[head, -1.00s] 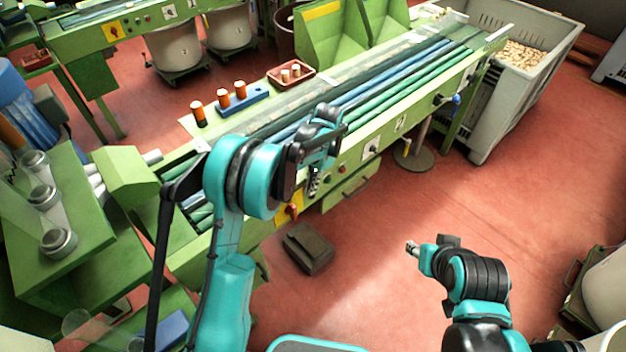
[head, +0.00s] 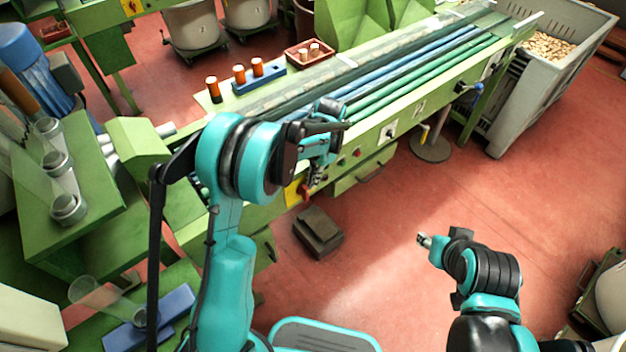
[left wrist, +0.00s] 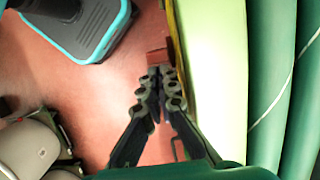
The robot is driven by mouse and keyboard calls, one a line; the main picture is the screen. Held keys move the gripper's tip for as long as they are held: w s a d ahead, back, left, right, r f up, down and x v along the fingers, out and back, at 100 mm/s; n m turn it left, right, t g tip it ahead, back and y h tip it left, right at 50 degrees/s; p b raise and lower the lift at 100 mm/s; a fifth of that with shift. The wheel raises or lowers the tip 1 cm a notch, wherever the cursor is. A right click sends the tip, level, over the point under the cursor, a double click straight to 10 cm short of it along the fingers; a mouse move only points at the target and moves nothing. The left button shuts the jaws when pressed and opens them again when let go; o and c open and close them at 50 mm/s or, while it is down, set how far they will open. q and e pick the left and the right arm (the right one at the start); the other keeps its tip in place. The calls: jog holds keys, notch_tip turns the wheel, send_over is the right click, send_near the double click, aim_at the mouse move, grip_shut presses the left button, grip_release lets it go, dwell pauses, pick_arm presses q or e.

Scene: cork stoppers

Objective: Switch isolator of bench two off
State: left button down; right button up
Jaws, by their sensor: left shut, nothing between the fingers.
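The near bench carries a number plate (head: 420,106) reading 2. Its isolator (head: 293,194) is a yellow plate with a red handle (head: 306,192) on the bench's front side, near the left end. My left gripper (head: 315,182) points down just beside the handle, shut and empty. In the left wrist view its closed fingertips (left wrist: 160,76) are close to a dark red piece (left wrist: 157,56) beside a yellow edge; whether they touch it I cannot tell. The handle's exact angle is partly hidden. My right gripper (head: 424,240) hangs over the floor, its fingers too small to read.
A red button (head: 357,152) and a white-plated switch (head: 389,133) sit further right on the same front. A dark box (head: 318,232) lies on the floor below. Another yellow isolator (head: 131,7) is on the far bench.

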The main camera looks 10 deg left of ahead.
aim_at(304, 192)
pick_arm(q)
jog(key=shift+s+a+r+t+h, duration=0.15)
jog(key=shift+s+a+t+h, duration=0.1)
jog(key=shift+t+h, duration=0.2)
jog(key=shift+s+a+r+t+h, duration=0.1)
jog(key=shift+s+t+h, duration=0.1)
jog(key=shift+t+h, duration=0.25)
jog(key=shift+s+a+r+t+h, duration=0.1)
jog(key=shift+s+a+t+h, duration=0.3)
jog(key=shift+t, duration=0.3)
jog(key=shift+s+a+t+h, duration=0.15)
jog(key=shift+s+t+h, duration=0.1)
jog(key=shift+t+h, duration=0.35)
jog(key=shift+s+a+f+b, duration=0.2)
jog(key=shift+s+a+b, duration=0.1)
jog(key=shift+s+a, duration=0.45)
jog(key=shift+s+d, duration=0.1)
jog(key=shift+r+p, duration=0.65)
jog(key=shift+r, duration=0.15)
